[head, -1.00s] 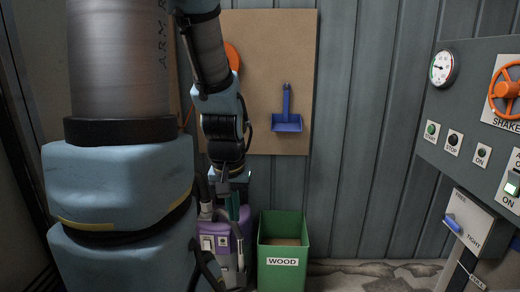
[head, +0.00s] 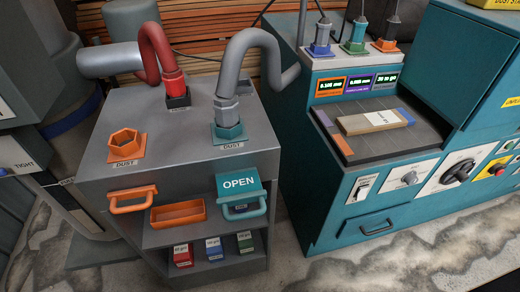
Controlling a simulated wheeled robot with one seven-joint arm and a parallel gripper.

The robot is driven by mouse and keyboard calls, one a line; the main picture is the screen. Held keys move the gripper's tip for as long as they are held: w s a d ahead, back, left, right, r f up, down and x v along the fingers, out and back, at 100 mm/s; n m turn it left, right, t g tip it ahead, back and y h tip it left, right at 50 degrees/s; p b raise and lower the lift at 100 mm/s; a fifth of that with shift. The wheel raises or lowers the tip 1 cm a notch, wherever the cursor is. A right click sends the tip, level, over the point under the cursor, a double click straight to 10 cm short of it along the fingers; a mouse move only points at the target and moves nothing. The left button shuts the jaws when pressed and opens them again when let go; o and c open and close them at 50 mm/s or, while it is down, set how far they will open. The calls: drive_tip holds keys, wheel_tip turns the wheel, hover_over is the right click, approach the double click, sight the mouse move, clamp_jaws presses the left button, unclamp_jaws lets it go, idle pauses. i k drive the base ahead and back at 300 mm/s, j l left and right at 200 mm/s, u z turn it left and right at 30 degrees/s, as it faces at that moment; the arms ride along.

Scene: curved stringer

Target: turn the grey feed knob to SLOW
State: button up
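A small grey knob (head: 410,178) sits on a white plate on the front of the teal machine (head: 335,225), at the right in the head view. It is the only grey knob I can make out. The lettering on its plate is too small to read, so I cannot tell which setting it points to. A larger black rotary knob (head: 458,172) is on the plate to its right, and a white switch plate (head: 362,187) is to its left. My gripper is not in this view.
A grey cabinet (head: 180,160) stands left of the machine, with grey (head: 250,45) and red (head: 150,55) hoses and an OPEN-marked teal drawer handle (head: 242,207) sticking out. A labelled block (head: 375,121) lies on the machine's bed. Mottled floor (head: 420,235) in front looks clear.

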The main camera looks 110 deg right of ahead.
sight(411, 179)
drive_tip(key=i+z, duration=0.1)
drive_tip(key=z, duration=3.85)
